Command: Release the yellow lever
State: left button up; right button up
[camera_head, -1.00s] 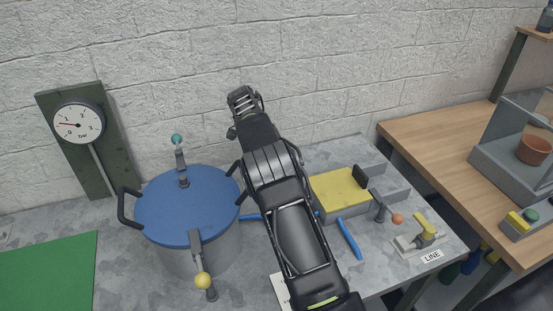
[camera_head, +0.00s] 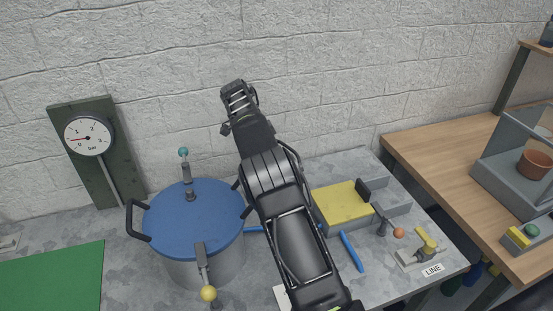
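A lever with a yellow ball (camera_head: 208,293) sits at the front edge of the blue lid (camera_head: 190,215) of a grey pot, its arm joined to a dark bracket. A second lever with a teal ball (camera_head: 183,152) stands upright at the back of the lid. A valve with a yellow handle (camera_head: 427,240) is at the right, by a plate marked LINE. My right arm rises from the bottom across the middle. Its gripper (camera_head: 238,98) is in front of the wall, behind and right of the pot, apart from all these levers. Its fingers are too unclear to judge. My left gripper is out of view.
A gauge (camera_head: 88,137) on a green board stands behind the pot, its needle pointing left near the low end. A green mat (camera_head: 50,275) lies at left. A yellow-topped block (camera_head: 342,204), an orange ball (camera_head: 399,232) and a blue bar (camera_head: 352,252) are right of my arm.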

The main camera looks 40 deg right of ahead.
aim_at(209, 293)
jog(key=k, duration=2)
